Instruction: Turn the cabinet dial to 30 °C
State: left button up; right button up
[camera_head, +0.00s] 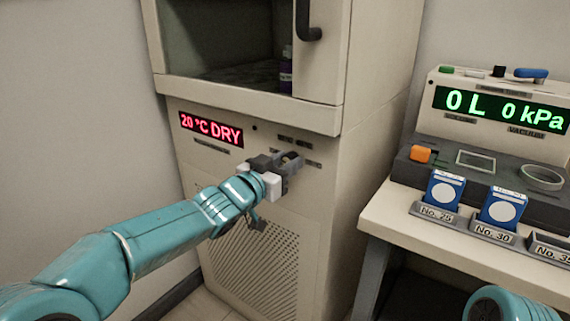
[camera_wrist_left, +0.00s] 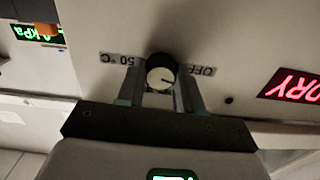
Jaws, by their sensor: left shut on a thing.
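The cabinet (camera_head: 250,200) is beige with a red display (camera_head: 211,130) reading "20 °C DRY". My left gripper (camera_head: 288,161) reaches its front panel from the left, at the dial. In the left wrist view, the dial (camera_wrist_left: 160,74) is a round black knob with a pale face and a dark pointer mark. It sits between the two fingers of my left gripper (camera_wrist_left: 160,88), which is shut on it. Labels "50 °C" (camera_wrist_left: 120,59) and "OFF" (camera_wrist_left: 195,71) flank the dial, upside down. In the head view the gripper hides most of the dial. My right gripper is not in view.
A bench (camera_head: 440,240) stands to the right with a console whose green display (camera_head: 500,108) reads "0 L 0 kPa". Blue packs (camera_head: 445,190) stand in labelled holders there. A dark handle (camera_head: 308,22) is on the cabinet's upper door.

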pick_arm(q)
jog(key=shift+f+m+b, duration=0.15)
jog(key=shift+m+b, duration=0.85)
jog(key=shift+m, duration=3.9)
jog(key=o, duration=1)
jog(key=shift+o, duration=0.2)
jog(key=v, duration=1.6)
jog(key=shift+s+p, duration=0.2)
jog(key=shift+p, duration=0.15)
jog(key=shift+a, duration=0.1)
